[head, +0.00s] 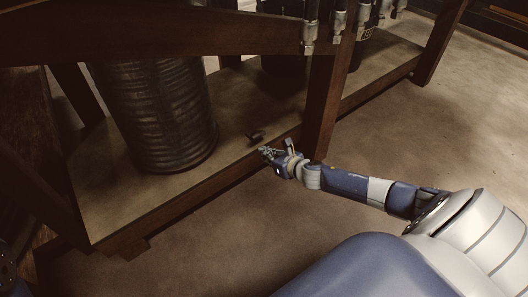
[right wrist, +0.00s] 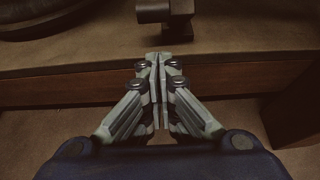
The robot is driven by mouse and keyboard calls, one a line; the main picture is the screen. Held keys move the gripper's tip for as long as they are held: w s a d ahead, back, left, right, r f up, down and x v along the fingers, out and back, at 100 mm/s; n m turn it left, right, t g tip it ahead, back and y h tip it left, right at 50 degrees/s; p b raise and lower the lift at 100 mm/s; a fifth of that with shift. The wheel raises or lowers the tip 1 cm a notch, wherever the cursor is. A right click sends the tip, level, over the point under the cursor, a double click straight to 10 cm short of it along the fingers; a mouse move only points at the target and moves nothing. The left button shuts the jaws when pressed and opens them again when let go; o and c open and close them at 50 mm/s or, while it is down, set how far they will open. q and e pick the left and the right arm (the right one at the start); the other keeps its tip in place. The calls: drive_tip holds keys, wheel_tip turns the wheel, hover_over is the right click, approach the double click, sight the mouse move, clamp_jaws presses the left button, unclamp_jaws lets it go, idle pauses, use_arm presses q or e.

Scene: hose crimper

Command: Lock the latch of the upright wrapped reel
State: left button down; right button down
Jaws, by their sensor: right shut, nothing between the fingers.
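A dark, ribbed upright cylinder (head: 160,115), which looks like the wrapped reel, stands on the lower shelf at the left of the head view. A small dark latch-like piece (head: 255,136) sits on the shelf to its right. It also shows at the top of the right wrist view (right wrist: 166,12). My right gripper (head: 265,151) is at the shelf's front edge, just short of that piece and apart from it. In the right wrist view its fingertips (right wrist: 158,58) are together and empty. My left gripper is not in view.
A dark wooden leg (head: 322,105) stands right beside my right gripper. Metal hose fittings (head: 310,30) hang above. More dark containers (head: 365,50) stand behind the leg. The floor in front is clear.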

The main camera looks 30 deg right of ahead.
sight(255, 136)
drive_tip(key=shift+w+r, duration=0.7)
drive_tip(key=shift+r, duration=0.2)
drive_tip(key=shift+r, duration=0.1)
